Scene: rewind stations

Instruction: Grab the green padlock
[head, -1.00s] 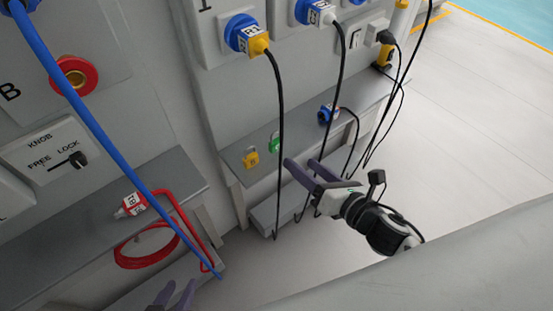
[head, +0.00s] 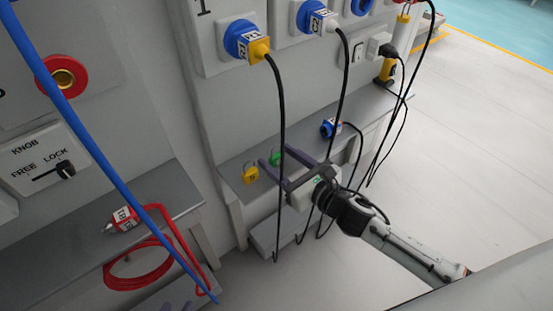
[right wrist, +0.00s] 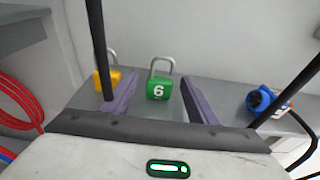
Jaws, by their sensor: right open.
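The green padlock (head: 275,159) stands on the grey shelf (head: 232,172) below the sockets. In the right wrist view the padlock (right wrist: 159,90) is upright, with a white 6 and a grey shackle. My right gripper (head: 275,155) is open, with its purple fingers pointing at the padlock. In the right wrist view its fingertips (right wrist: 159,78) lie to either side of the padlock, without visible contact. I cannot tell how far the padlock reaches between them. My left gripper (head: 183,307) shows only as faint purple tips at the bottom edge.
A yellow padlock (head: 250,173) stands just left of the green one. A black cable (head: 281,110) hangs close to my right gripper, and a blue plug (head: 329,128) lies to the right. A red coiled cable (head: 140,265) and taut blue cable (head: 75,110) are at left.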

